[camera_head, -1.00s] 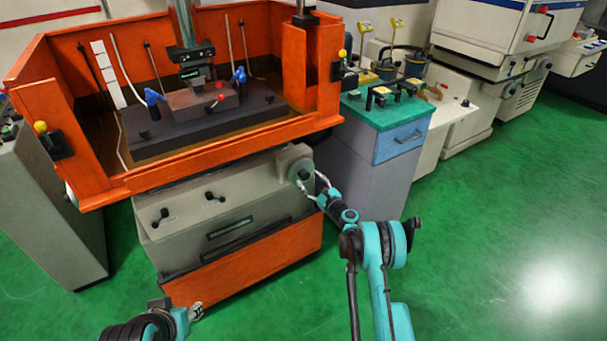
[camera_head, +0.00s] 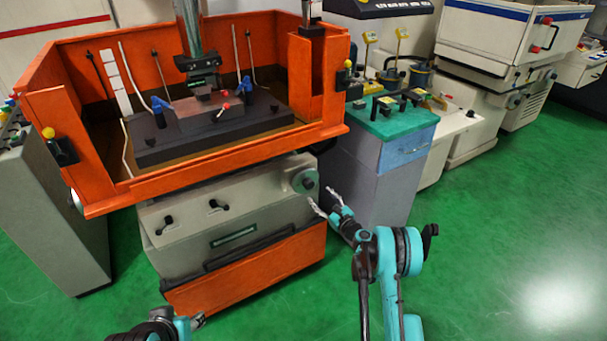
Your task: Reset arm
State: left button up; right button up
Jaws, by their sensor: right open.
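My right gripper (camera_head: 326,201) is open and empty, its two pale fingers spread. It is in front of the machine's grey base, just below and right of the round grey knob (camera_head: 305,181), with a small gap in the picture. My teal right arm comes up from the bottom right. My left gripper (camera_head: 198,321) shows only in part at the bottom edge, low in front of the machine. Its fingers are too small and hidden to read.
The orange spark erosion machine (camera_head: 200,171) stands at the left and centre, with a dark work block (camera_head: 160,148) in its tank. A grey cabinet with a teal top (camera_head: 385,126) stands right of it. The green floor (camera_head: 500,220) at the right is clear.

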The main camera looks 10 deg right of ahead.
jog(key=s+a+r+n+g, duration=0.2)
jog(key=a+r+n, duration=0.15)
jog(key=r, duration=0.35)
jog(key=s+a+r+n+g, duration=0.1)
jog(key=s+a+r+n, duration=0.15)
jog(key=r+n, duration=0.3)
jog(key=s+a+r+n+g, duration=0.2)
jog(key=s+r+n, duration=0.2)
jog(key=s, duration=0.2)
jog(key=s+a+r+n+g, duration=0.1)
jog(key=s+a+r+n, duration=0.25)
jog(key=s, duration=0.25)
jog(key=s+d+f+n+g+h, duration=0.1)
jog(key=s+n, duration=0.5)
jog(key=s, duration=0.9)
jog(key=s+d+f+n+g+h, duration=0.2)
jog(key=s+n, duration=0.5)
jog(key=s, duration=0.9)
jog(key=d+g+h, duration=0.1)
jog(key=d+h, duration=0.1)
jog(key=h, duration=0.1)
jog(key=shift+s+d, duration=0.15)
jog(key=shift+s, duration=0.15)
